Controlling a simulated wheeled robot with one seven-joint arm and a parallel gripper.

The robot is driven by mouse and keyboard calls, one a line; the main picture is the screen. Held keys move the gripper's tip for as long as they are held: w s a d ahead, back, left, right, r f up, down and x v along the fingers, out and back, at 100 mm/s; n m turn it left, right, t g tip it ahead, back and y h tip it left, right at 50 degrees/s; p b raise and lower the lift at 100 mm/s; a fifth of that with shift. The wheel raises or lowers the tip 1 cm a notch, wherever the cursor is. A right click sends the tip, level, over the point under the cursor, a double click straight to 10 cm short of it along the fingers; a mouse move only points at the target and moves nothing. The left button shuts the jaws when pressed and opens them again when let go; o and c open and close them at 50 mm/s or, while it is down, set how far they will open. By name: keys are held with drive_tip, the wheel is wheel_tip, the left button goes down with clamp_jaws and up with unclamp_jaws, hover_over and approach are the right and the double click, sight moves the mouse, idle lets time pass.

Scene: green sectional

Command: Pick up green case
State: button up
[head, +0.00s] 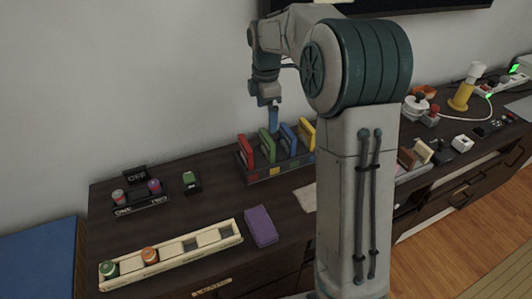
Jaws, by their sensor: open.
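A green case (267,145) stands upright in a dark rack (279,175) on the brown cabinet against the wall. A red case (246,150) stands to its left, and a blue case (288,139) and a yellow case (307,133) stand to its right. My gripper (273,124) points down just above the rack, near the top of the green case. It is open. At this small size I cannot tell whether the fingers are around the green case or only above it.
A long cream tray (172,254) with a few round items lies at the front left. A purple block (261,226) lies beside it. A small green-and-black item (191,182) stands left of the rack. My arm hides the cabinet's middle. More small items crowd the right side.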

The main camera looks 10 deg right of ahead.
sight(265, 137)
drive_tip(key=shift+w+f+n, duration=0.6)
drive_tip(key=shift+w+f, duration=0.15)
drive_tip(key=shift+w, duration=0.15)
drive_tip(key=shift+w+f, duration=0.15)
drive_tip(key=shift+f, duration=0.2)
wheel_tip(265, 137, down, 8)
drive_tip(key=shift+r+b, duration=0.1)
drive_tip(key=shift+b, duration=0.35)
drive_tip(key=shift+d+f, duration=0.2)
drive_tip(key=shift+f, duration=1.15)
drive_tip(key=shift+d+f, duration=0.15)
drive_tip(key=shift+f, duration=1.2)
drive_tip(key=shift+c, duration=0.3)
drive_tip(key=c, duration=0.9)
